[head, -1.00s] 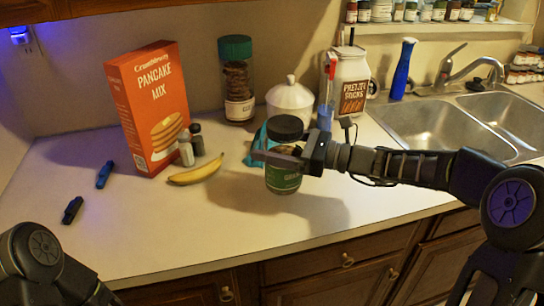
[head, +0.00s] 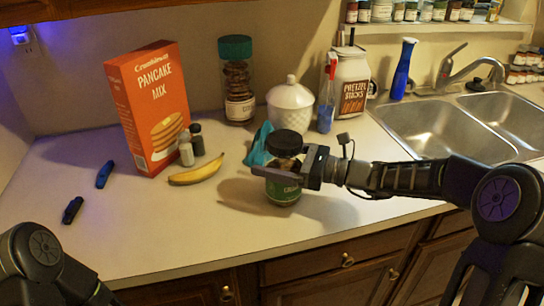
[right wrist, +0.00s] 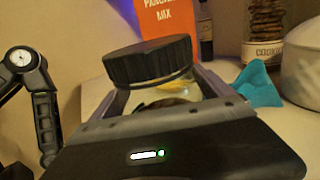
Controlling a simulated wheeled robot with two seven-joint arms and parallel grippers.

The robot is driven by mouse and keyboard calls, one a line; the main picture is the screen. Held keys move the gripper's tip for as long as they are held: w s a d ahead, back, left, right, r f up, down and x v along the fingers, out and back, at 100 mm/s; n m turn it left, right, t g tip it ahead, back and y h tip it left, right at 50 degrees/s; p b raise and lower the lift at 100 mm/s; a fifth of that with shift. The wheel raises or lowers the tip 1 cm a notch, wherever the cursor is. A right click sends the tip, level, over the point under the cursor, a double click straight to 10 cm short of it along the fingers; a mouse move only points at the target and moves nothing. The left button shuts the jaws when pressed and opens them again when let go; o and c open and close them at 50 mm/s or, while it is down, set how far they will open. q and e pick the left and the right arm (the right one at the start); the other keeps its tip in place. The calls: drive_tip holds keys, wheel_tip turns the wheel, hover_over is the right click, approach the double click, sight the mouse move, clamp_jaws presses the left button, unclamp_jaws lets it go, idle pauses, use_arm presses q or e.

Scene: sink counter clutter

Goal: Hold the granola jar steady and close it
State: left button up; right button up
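The granola jar (head: 284,190) is clear with a green label and a black lid (head: 285,143) on its top. It appears upright at counter height in front of the teal cloth. My right gripper (head: 276,173) is shut around the jar, just below the lid. In the right wrist view the lid (right wrist: 148,62) sits above the fingers and looks tilted; I cannot tell whether it is fully seated. The jar's lower part is hidden there by the gripper body. My left gripper is out of view; only part of my left arm shows at the lower left.
A teal cloth (head: 258,146) lies just behind the jar. A banana (head: 196,171), two shakers and a pancake mix box (head: 150,110) stand or lie to the left. A white lidded pot (head: 290,106) is behind, the sink (head: 432,127) right. The front counter is clear.

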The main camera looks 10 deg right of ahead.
drive_tip(key=shift+o, duration=0.9)
drive_tip(key=shift+r, duration=0.15)
drive_tip(key=b+v, duration=0.1)
drive_tip(key=v, duration=1.1)
